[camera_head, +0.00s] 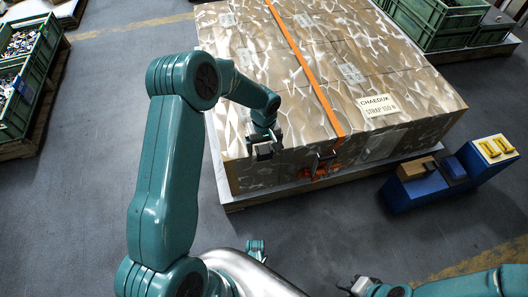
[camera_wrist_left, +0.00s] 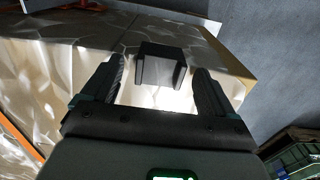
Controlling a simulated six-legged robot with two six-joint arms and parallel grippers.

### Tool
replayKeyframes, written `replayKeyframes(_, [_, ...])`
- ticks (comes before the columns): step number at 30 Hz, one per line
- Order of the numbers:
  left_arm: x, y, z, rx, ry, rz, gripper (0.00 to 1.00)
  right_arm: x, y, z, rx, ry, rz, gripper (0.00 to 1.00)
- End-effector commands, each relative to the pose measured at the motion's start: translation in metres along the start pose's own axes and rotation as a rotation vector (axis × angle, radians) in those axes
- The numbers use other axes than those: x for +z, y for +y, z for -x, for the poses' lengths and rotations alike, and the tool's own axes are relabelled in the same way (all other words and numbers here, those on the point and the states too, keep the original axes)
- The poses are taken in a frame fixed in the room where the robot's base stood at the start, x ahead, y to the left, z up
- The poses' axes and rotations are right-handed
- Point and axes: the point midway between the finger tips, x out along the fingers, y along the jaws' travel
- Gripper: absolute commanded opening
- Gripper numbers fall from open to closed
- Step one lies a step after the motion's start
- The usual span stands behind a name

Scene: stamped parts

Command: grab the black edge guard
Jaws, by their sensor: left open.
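The black edge guard (camera_wrist_left: 161,64) is a small angled black piece on the edge of the big wrapped load in the left wrist view. It lies between the two fingers of my open left gripper (camera_wrist_left: 158,70), with a visible gap on either side. In the head view my left gripper (camera_head: 265,141) is at the load's front top edge, left of the orange strap, and largely hides the guard there. My right gripper (camera_head: 352,286) is low at the bottom of the head view, away from the load; its jaw opening is unclear.
The wrapped load (camera_head: 225,60) stands on a pallet (camera_head: 290,192), crossed by an orange strap (camera_head: 305,65) with a dark piece (camera_head: 324,159) at the front edge. A blue stand (camera_head: 418,190) is at right. Green crates (camera_head: 38,68) stand at left. Grey floor in front is clear.

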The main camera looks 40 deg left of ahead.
Motion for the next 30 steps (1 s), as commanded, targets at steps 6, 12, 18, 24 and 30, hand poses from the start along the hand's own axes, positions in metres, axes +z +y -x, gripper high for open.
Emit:
replayKeyframes(6, [0.000, 0.000, 0.000, 0.000, -0.001, 0.000, 0.29, 0.000, 0.000, 0.000, 0.000, 0.000, 0.000, 0.43])
replayKeyframes(12, [0.000, 0.000, 0.000, 0.000, -0.001, 0.000, 0.27, 0.000, 0.000, 0.000, 0.000, 0.000, 0.000, 0.43])
replayKeyframes(18, [0.000, 0.000, 0.007, 0.001, 0.000, 0.000, 0.27, 0.000, -0.001, 0.003, 0.000, -0.001, 0.001, 0.43])
replayKeyframes(24, [0.000, 0.000, 0.038, 0.001, 0.001, 0.001, 0.27, 0.002, -0.006, 0.012, -0.001, -0.005, 0.005, 0.43])
replayKeyframes(30, [-0.001, 0.001, 0.091, 0.003, 0.003, 0.001, 0.27, 0.002, -0.011, 0.028, -0.001, -0.005, 0.005, 0.43])
